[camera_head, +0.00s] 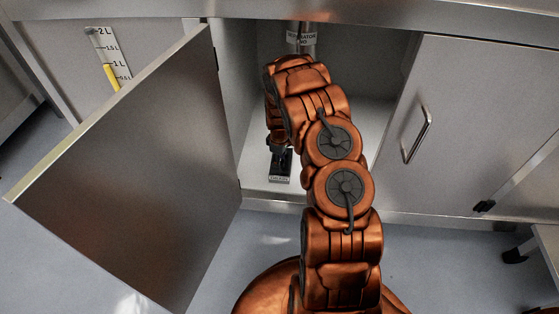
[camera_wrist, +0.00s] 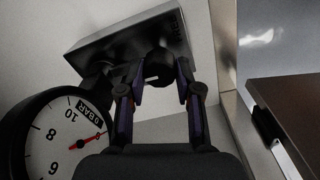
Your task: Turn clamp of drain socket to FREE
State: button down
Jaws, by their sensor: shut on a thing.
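The drain socket (camera_head: 280,172) is a small dark block with a label plate on the cabinet floor in the head view. In the wrist view the dark block (camera_wrist: 105,42) stands tilted in the picture, behind the fingers. A dark rounded knob, which looks like its clamp (camera_wrist: 158,62), sits between my fingertips. My gripper (camera_wrist: 160,78) is shut on this clamp, one finger on each side. In the head view my gripper (camera_head: 281,155) is small and dark just above the socket.
A round gauge (camera_wrist: 58,138) marked BAR with a red needle stands close left of my fingers. The open cabinet door (camera_head: 140,165) is left of my arm; a closed door (camera_head: 470,130) is right. A labelled pipe (camera_head: 302,40) is at the back.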

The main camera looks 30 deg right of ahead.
jog(key=m+p, duration=0.1)
jog(key=m, duration=0.3)
jog(key=shift+r+m+p, duration=0.1)
jog(key=shift+m+p, duration=0.2)
jog(key=m+p, duration=0.1)
jog(key=m, duration=0.3)
jog(key=m+p, duration=0.1)
jog(key=m, duration=0.4)
jog(key=shift+d, duration=0.15)
jog(key=shift+s+m+p, duration=0.1)
jog(key=shift+m+p, duration=0.2)
jog(key=shift+m, duration=1.5)
jog(key=c, duration=0.8)
grip_release()
jog(key=shift+r, duration=0.1)
